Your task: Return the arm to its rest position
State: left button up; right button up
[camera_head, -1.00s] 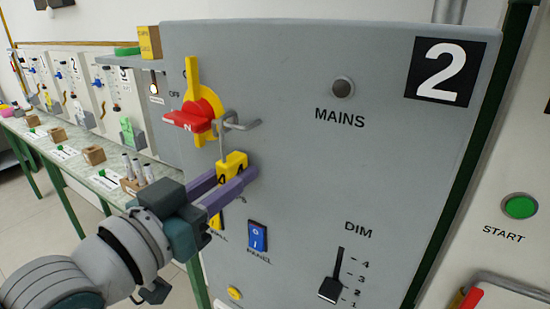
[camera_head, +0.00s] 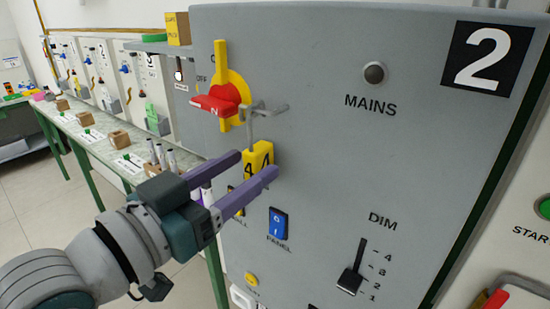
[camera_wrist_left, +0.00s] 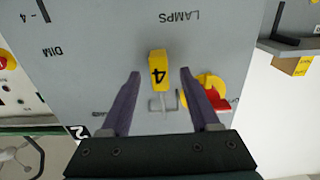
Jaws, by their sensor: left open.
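My left gripper (camera_head: 260,169) comes in from the left in the head view. Its two purple fingers are open beside a yellow padlock (camera_head: 260,153) marked 4. In the left wrist view the padlock (camera_wrist_left: 158,70) hangs between the spread fingers (camera_wrist_left: 160,80) with gaps on both sides. Its shackle goes up to the grey metal hasp (camera_head: 262,110) by the red and yellow rotary switch (camera_head: 222,95) on the grey panel (camera_head: 330,180) numbered 2. The right gripper is not in view.
The panel also carries a MAINS lamp (camera_head: 375,73), a blue rocker switch (camera_head: 278,224) and a DIM slider (camera_head: 350,280). A green START button (camera_head: 544,207) is at the right. At the left, a long bench (camera_head: 95,150) holds wooden blocks and pale rods. Floor is free at the lower left.

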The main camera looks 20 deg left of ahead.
pick_arm(q)
jog(key=s+a+f+n+g+y, duration=0.1)
jog(key=s+f+g+y, duration=0.2)
jog(key=s, duration=0.4)
jog(key=s+a+f+g+y+b, duration=0.1)
jog(key=s+a+f+g, duration=0.1)
jog(key=s+f+g, duration=0.45)
jog(key=s+a+f+n+g+y, duration=0.1)
jog(key=s+g+y, duration=0.15)
jog(key=s, duration=0.65)
notch_tip(320, 180, up, 19)
jog(key=g+p, duration=0.1)
jog(key=p, duration=1.7)
jog(key=shift+s+a, duration=0.2)
jog(key=shift+s, duration=0.25)
jog(key=shift+f+h, duration=0.1)
jog(key=shift+h, duration=0.15)
